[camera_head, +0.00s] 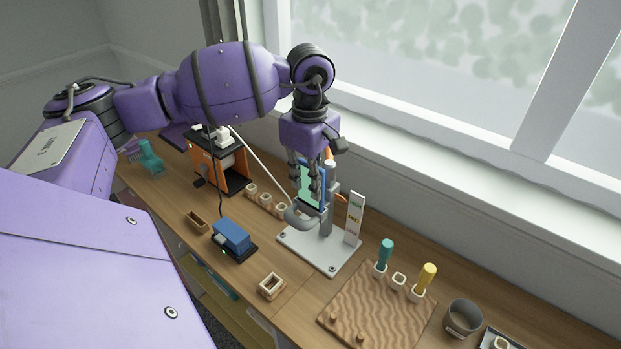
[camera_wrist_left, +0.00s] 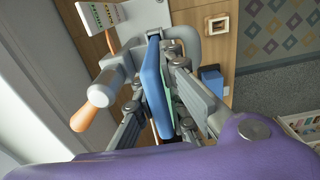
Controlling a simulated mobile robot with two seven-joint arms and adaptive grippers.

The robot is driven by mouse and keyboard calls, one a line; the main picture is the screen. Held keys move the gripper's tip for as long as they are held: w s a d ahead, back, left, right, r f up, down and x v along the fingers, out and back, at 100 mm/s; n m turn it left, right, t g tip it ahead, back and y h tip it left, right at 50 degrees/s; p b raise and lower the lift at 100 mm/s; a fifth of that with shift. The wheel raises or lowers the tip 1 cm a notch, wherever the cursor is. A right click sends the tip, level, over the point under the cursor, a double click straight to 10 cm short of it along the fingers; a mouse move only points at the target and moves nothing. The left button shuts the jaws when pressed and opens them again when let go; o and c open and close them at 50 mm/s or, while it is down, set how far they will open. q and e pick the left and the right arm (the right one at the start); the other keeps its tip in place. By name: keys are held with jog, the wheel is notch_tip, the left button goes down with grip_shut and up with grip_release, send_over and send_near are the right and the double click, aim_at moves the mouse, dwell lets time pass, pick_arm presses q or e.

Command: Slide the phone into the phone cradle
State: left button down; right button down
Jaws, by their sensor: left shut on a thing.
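My left gripper (camera_head: 311,180) is shut on the phone (camera_head: 306,190), a thin blue slab with a green face, held upright. In the left wrist view the phone (camera_wrist_left: 153,85) stands edge-on between the fingers (camera_wrist_left: 165,90). The gripper partly hides the post. My right gripper is not in view.
A white labelled card (camera_head: 354,218) stands at the plate's right side. A blue block on a black base (camera_head: 232,238) and a small square holder (camera_head: 271,286) are in front. A wooden board (camera_head: 375,308), pegs and a grey cup (camera_head: 462,317) lie right. The window ledge is behind.

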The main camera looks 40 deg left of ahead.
pick_arm(q)
jog(key=c, duration=1.7)
grip_release()
notch_tip(320, 180, up, 12)
jog(key=shift+f, duration=0.1)
